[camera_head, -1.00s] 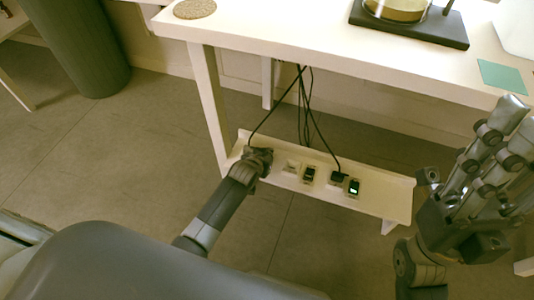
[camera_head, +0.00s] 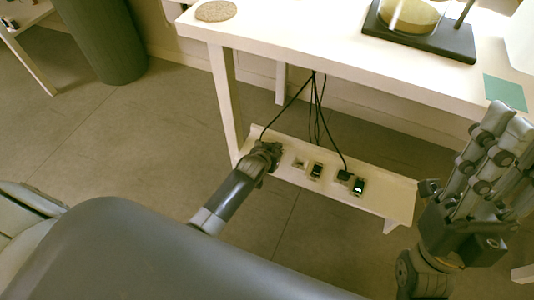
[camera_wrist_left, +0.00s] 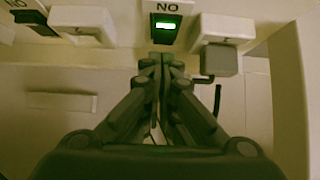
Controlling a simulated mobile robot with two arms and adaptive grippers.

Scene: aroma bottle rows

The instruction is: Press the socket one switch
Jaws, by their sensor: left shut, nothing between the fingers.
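My left gripper (camera_head: 266,153) is at the left end of the low white shelf (camera_head: 385,203). In the left wrist view the gripper (camera_wrist_left: 161,58) is shut and empty, its tips just below a switch (camera_wrist_left: 165,30) with a green-lit panel and inverted "ON" lettering. I cannot tell whether they touch it. Beside this switch is a white socket (camera_wrist_left: 226,25) with a grey plug (camera_wrist_left: 220,60). The gripper hides this switch in the head view. My right gripper (camera_head: 500,120) is raised at the right, its fingers' opening unclear.
Along the shelf are an empty-looking socket (camera_head: 299,163), a dark switch (camera_head: 317,171), a black plug (camera_head: 344,176) and another green-lit switch (camera_head: 359,187). Black cables (camera_head: 316,105) hang behind. The white table (camera_head: 350,65) overhangs the shelf. Floor is clear in front.

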